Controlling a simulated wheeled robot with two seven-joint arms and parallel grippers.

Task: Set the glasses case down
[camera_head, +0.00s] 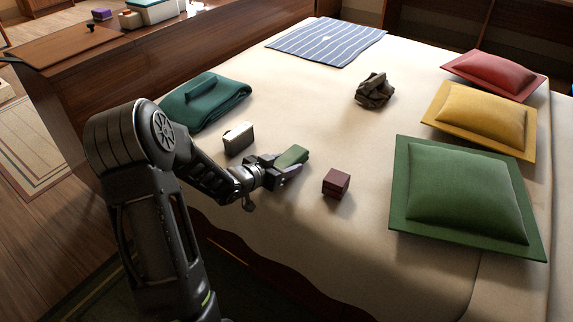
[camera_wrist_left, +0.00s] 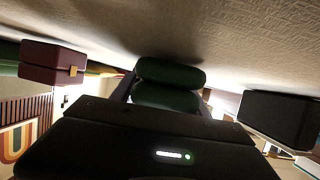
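The glasses case appears to be the small dark green rounded case (camera_head: 293,155) at my left gripper (camera_head: 286,165), low over the near part of the bed. My left gripper is shut on it, with a finger on either side. In the left wrist view the case (camera_wrist_left: 168,76) shows as two rounded green halves between the fingers, close to the cream bedcover; I cannot tell whether it touches the cover. My right gripper is not in view.
On the bed (camera_head: 290,85), a dark red box (camera_head: 336,183) lies right of the gripper and a black-and-silver box (camera_head: 238,138) left. A folded teal towel (camera_head: 206,100), crumpled brown cloth (camera_head: 374,91), striped cloth (camera_head: 325,42) and green cushion (camera_head: 465,195) lie around. The middle is clear.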

